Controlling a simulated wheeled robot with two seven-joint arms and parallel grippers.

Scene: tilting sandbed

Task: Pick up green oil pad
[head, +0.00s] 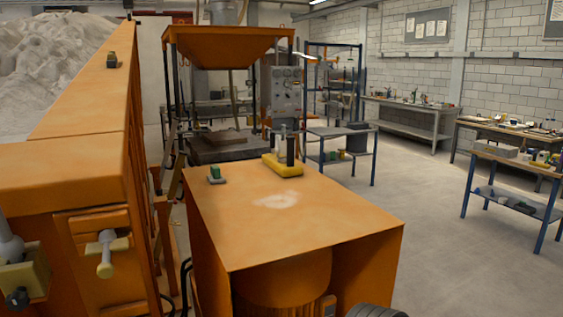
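A small green block on a flat grey base, which looks like the green oil pad (215,173), sits on the far left part of the orange table top (310,220). It stands apart from the yellow holder (283,168) to its right. Neither my left nor my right gripper shows in the head view, so I cannot see whether they are open or shut.
The yellow holder carries upright black and white items. The orange sandbed wall (85,90) runs along the left, with a small dark block (112,61) on its ledge. The table's middle and front are clear apart from a pale stain. Open floor (430,250) lies to the right.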

